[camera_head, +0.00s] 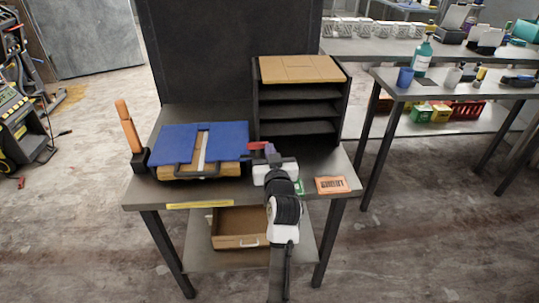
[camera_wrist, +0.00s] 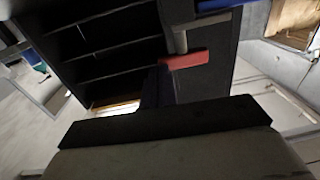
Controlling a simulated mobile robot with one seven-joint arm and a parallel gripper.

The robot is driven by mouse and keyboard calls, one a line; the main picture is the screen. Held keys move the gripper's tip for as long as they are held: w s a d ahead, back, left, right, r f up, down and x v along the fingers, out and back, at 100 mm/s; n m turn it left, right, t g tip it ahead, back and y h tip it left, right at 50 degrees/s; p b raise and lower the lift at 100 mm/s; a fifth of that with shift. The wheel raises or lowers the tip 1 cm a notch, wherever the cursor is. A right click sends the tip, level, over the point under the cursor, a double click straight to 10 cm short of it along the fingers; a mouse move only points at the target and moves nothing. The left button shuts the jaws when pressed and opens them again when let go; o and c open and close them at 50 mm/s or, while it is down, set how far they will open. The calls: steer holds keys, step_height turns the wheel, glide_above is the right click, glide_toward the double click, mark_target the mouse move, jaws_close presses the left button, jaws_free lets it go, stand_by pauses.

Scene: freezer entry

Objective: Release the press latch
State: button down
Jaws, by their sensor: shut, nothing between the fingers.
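The press (camera_head: 222,143) lies on the dark table, with a blue top over a wooden layer. An upright orange lever (camera_head: 127,127) stands at its left end. A small red piece, apparently the press latch (camera_head: 259,146), sticks out at its right side; it also shows in the wrist view (camera_wrist: 185,60) beside a grey post. My gripper (camera_head: 271,150) is shut and empty, just right of the red piece. In the wrist view its dark fingers (camera_wrist: 158,86) are close to the red piece's left end; I cannot tell whether they touch.
A black shelf rack (camera_head: 297,112) with a wooden top stands close behind my gripper. An orange label card (camera_head: 332,185) lies at the table's front right. An open wooden drawer (camera_head: 238,228) is below. Another table (camera_head: 460,83) with bottles stands at the right.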

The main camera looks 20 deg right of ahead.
steer(key=shift+d+f+n+y+b, duration=0.15)
steer(key=shift+n+y+b, duration=0.35)
steer(key=shift+b, duration=0.45)
steer(key=w+d+n+g+y+b, duration=0.2)
steer(key=w+n+g+y+b, duration=0.3)
steer(key=n+y+b, duration=0.5)
steer(key=shift+w+n+y+b, duration=0.4)
steer(key=shift+w+y+b, duration=0.2)
steer(key=shift+y+b, duration=2.5)
steer(key=shift+w+r, duration=0.2)
